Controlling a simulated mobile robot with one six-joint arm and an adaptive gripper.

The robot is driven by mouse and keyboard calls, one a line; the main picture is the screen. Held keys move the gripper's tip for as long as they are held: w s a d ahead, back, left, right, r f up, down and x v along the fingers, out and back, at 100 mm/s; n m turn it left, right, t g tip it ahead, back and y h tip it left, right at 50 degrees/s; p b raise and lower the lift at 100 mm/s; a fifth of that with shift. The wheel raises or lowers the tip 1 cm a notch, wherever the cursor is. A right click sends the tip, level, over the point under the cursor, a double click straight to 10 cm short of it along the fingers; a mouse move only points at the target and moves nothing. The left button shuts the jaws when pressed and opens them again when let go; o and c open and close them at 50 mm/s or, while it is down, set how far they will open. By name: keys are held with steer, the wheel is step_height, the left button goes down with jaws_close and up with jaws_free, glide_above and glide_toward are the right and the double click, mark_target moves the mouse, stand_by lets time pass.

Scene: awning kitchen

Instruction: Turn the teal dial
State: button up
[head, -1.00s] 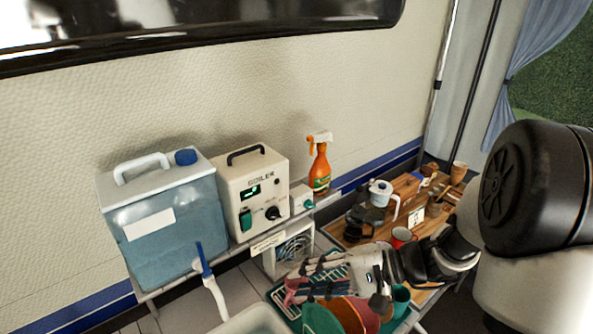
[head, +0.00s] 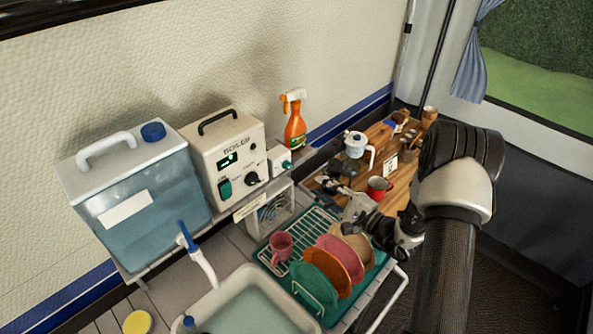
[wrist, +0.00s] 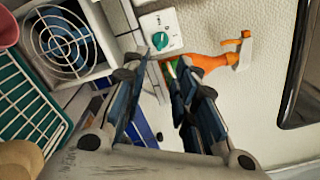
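The teal dial (wrist: 162,41) is a round knob on a small white box (wrist: 150,22), seen just beyond my fingertips in the wrist view. In the head view the teal dial (head: 287,164) is on the right side of the small box, beside the boiler. My gripper (wrist: 166,72) is open, with a gap between its two fingers and nothing held. It is apart from the dial. In the head view my gripper (head: 352,205) is above the dish rack's far right end, to the right of and below the dial.
The boiler (head: 219,140) stands left of the dial, with a black knob and a green switch. An orange spray bottle (head: 295,130) stands close behind the dial. A fan (head: 273,208) is below it. The dish rack (head: 275,260) holds plates and a pink mug (head: 280,246).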

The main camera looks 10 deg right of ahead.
mark_target(291, 167)
steer(key=x, duration=1)
steer(key=shift+w+a, duration=0.25)
steer(key=shift+w, duration=0.1)
steer(key=shift+c, duration=0.4)
jaws_close()
